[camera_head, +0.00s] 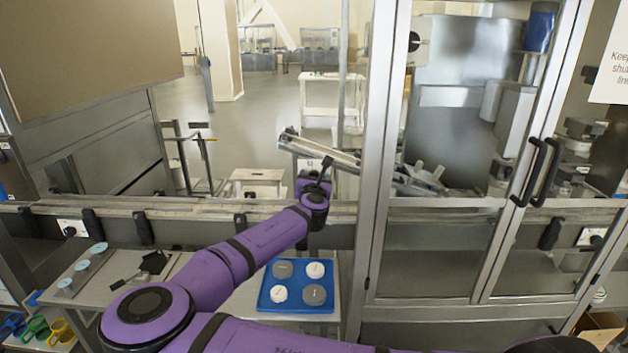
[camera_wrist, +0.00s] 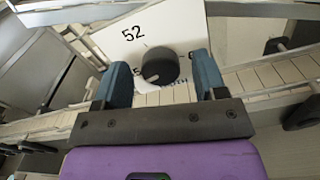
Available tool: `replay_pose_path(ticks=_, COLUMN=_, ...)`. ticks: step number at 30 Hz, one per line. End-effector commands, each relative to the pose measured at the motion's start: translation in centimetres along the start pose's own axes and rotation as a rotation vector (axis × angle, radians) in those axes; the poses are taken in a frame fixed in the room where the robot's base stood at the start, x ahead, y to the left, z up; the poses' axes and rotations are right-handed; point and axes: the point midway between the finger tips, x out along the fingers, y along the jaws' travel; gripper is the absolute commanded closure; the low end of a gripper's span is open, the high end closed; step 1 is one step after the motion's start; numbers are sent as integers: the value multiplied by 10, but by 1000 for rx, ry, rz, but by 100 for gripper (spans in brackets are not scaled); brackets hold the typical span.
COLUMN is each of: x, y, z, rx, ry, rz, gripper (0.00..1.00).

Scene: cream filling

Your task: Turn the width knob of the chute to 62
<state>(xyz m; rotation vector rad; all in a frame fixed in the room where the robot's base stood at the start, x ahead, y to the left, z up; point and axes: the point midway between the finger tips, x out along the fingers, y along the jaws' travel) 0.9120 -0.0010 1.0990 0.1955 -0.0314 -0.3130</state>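The width knob (camera_wrist: 160,68) is a round black dial on a white panel (camera_wrist: 180,25) in the wrist view. The panel reads "52" above the knob, and a partly hidden "5" shows at its left. A light mark shows on the knob's lower left. My gripper (camera_wrist: 161,72) has its two blue fingers apart, one on each side of the knob, with visible gaps; how deep they reach is unclear. In the head view my gripper (camera_head: 314,184) is in front of the small white panel (camera_head: 312,163), and the knob is hidden.
A slatted conveyor (camera_wrist: 265,82) runs behind the panel. Metal guard rails (camera_head: 220,207) pass below my arm. A framed glass door (camera_head: 440,240) stands to the right. A blue tray (camera_head: 298,306) with several round pieces lies on the lower table.

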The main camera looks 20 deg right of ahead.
Motion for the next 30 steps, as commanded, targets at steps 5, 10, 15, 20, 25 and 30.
replay_pose_path(ticks=5, x=0, y=0, z=0, rx=0, ry=0, rz=0, gripper=74)
replay_pose_path(ticks=10, x=0, y=0, z=0, rx=1, ry=0, rz=0, gripper=84)
replay_pose_path(ticks=15, x=0, y=0, z=0, rx=23, ry=0, rz=0, gripper=84)
replay_pose_path(ticks=20, x=0, y=-1, z=0, rx=88, ry=1, rz=-1, gripper=84)
replay_pose_path(ticks=25, x=0, y=-1, z=0, rx=210, ry=1, rz=-1, gripper=84)
replay_pose_path(ticks=30, x=0, y=-2, z=0, rx=366, ry=1, rz=-1, gripper=84)
